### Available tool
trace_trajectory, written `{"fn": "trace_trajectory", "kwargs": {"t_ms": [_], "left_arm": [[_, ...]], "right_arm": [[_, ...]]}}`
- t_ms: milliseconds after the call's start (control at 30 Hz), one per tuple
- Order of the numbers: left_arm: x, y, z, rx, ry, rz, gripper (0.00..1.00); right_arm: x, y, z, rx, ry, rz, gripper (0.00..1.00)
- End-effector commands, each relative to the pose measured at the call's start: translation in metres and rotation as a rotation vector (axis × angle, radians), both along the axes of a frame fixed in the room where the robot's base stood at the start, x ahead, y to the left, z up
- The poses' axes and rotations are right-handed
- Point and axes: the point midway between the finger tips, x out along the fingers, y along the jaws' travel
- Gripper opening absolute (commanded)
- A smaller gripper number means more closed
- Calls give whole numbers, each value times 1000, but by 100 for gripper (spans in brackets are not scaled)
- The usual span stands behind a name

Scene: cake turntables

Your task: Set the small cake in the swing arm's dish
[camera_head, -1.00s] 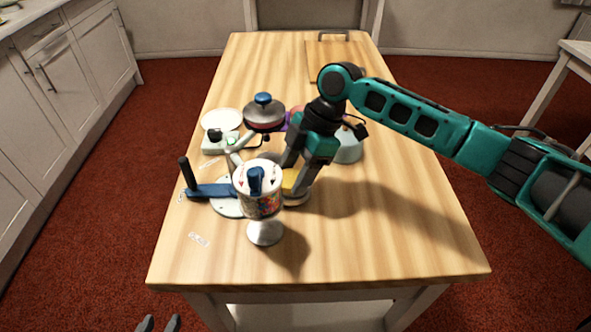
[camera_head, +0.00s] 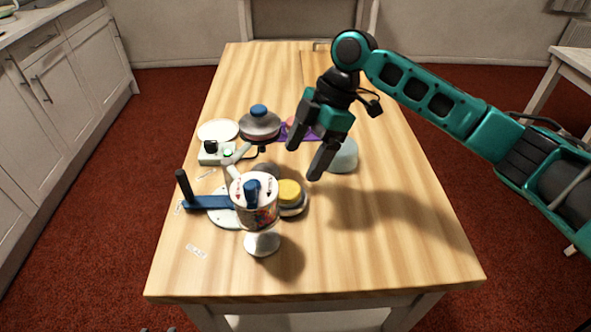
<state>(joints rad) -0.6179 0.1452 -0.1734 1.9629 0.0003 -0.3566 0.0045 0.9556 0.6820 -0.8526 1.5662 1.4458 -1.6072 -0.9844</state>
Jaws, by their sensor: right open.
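The small cake (camera_head: 289,190) is yellow and round. My left gripper is not in view.
The patterned tin (camera_head: 257,212) with a blue knob stands on a white foot in front. Behind are a blue-knobbed lidded pan (camera_head: 260,124), a white scale-like device (camera_head: 216,151) and a pale dome (camera_head: 344,156). The table's right and front areas are clear.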

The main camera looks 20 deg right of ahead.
Motion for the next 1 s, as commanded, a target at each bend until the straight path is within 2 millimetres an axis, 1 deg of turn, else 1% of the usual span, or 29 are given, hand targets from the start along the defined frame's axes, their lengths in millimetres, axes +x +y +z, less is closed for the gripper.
{"fn": "trace_trajectory", "kwargs": {"t_ms": [33,100,200,300,433,1000], "left_arm": [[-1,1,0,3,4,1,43],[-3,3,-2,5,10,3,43],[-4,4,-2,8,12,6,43],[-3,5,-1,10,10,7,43],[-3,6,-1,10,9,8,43],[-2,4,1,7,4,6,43]], "right_arm": [[1,-5,11,0,-2,-2,83],[1,-10,22,0,-1,-2,83],[2,-15,33,-1,0,-1,83],[2,-18,40,1,1,-1,83],[2,-19,43,1,1,-1,83],[2,-19,42,0,1,-1,83]]}}
